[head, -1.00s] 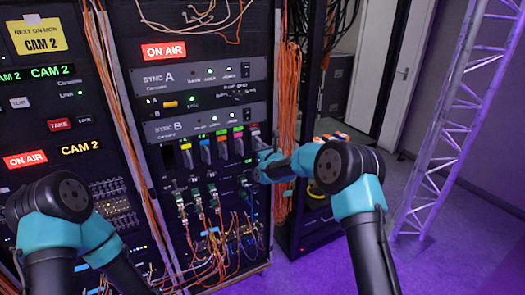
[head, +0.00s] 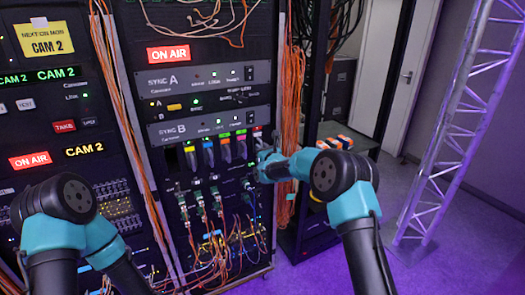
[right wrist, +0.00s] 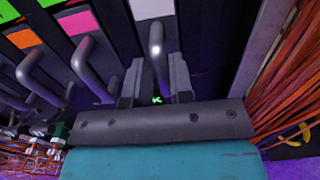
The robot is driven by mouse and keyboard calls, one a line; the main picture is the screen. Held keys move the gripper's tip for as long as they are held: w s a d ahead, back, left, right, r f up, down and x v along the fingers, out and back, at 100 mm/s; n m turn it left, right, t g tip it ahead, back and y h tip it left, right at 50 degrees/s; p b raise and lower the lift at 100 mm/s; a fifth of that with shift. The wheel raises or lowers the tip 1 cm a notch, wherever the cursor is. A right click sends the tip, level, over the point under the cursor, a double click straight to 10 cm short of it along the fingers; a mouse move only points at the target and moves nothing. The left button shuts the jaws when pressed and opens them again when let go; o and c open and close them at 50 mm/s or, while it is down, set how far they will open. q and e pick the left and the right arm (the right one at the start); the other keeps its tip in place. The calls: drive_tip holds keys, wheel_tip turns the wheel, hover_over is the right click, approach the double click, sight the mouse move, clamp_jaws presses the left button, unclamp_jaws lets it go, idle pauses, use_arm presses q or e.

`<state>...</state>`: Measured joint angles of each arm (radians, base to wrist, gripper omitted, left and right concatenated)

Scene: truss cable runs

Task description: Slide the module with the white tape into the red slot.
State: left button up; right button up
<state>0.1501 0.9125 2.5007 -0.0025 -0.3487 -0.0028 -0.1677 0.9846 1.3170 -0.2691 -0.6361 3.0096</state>
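The white-taped module (right wrist: 150,8) shows at the top of the right wrist view, with a grey loop handle (right wrist: 157,42) below its tape. It is the rightmost of the row of taped modules in the head view (head: 258,133). My right gripper (right wrist: 156,85) has one finger on each side of this handle, with gaps between fingers and handle, so it looks open. In the head view my right gripper (head: 262,160) is at the row's right end, partly hidden by its wrist. I cannot make out the red slot. My left gripper is out of view.
Modules with pink (right wrist: 78,20) and orange (right wrist: 25,38) tape and similar handles stand close on the left. Orange cables (head: 286,125) hang just right of the row. Plugs and loose cables (head: 215,230) sit below it. The floor at right is open before a metal truss (head: 445,140).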

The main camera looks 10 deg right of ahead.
drive_tip(key=o, duration=0.4)
drive_tip(key=shift+f, duration=0.1)
drive_tip(key=shift+c, duration=0.2)
drive_tip(key=shift+s+d, duration=0.1)
drive_tip(key=v, duration=1.7)
drive_tip(key=shift+s, duration=0.15)
